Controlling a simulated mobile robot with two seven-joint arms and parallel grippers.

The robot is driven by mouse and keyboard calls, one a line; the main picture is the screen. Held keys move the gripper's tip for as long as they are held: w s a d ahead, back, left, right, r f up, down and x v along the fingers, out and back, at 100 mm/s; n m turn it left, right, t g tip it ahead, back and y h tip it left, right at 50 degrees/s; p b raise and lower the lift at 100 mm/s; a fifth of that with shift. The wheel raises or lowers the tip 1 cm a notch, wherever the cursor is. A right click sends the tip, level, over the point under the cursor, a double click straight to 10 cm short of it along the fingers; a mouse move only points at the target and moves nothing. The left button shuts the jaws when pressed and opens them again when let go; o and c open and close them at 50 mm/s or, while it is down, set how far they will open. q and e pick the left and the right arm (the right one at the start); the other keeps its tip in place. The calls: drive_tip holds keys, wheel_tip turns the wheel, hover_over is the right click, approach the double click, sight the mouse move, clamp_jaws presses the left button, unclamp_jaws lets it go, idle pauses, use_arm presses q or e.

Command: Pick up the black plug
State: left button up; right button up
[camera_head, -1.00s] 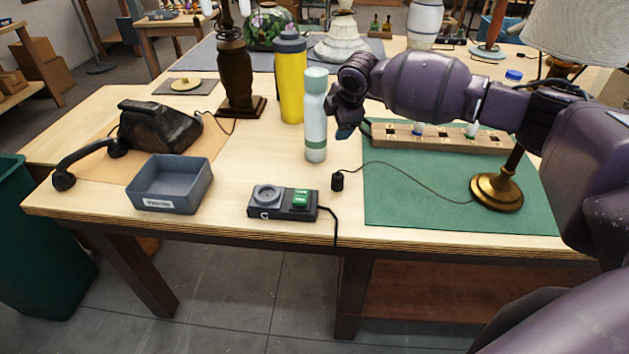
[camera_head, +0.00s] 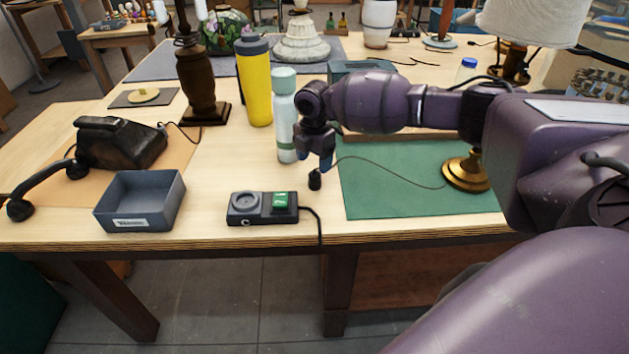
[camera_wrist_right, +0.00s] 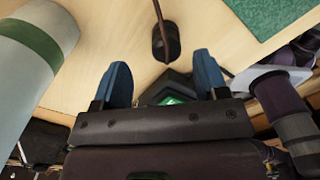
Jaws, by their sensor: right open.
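The black plug (camera_head: 315,179) stands on the bare wood of the table, just left of the green mat. Its thin dark cord runs right to the brass base of a lamp (camera_head: 467,172). My right gripper (camera_head: 315,163) is just above the plug in the head view, pointing down. In the right wrist view its two blue fingers (camera_wrist_right: 163,85) are apart with nothing between them, and the plug (camera_wrist_right: 165,43) lies a little beyond their tips. My left gripper is in neither current view.
A pale bottle (camera_head: 285,125) with a green band stands close to the left of my right gripper. A black box with a green switch (camera_head: 262,208) sits near the front edge. A grey tray (camera_head: 141,222) and an old telephone (camera_head: 118,145) are farther left.

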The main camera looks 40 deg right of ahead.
sight(315, 173)
drive_tip(key=f, duration=0.4)
drive_tip(key=shift+s+a+f, duration=0.2)
drive_tip(key=shift+s+f, duration=0.15)
drive_tip(key=shift+s, duration=0.05)
drive_tip(key=shift+f, duration=0.4)
drive_tip(key=c, duration=1)
drive_tip(key=shift+r, duration=0.15)
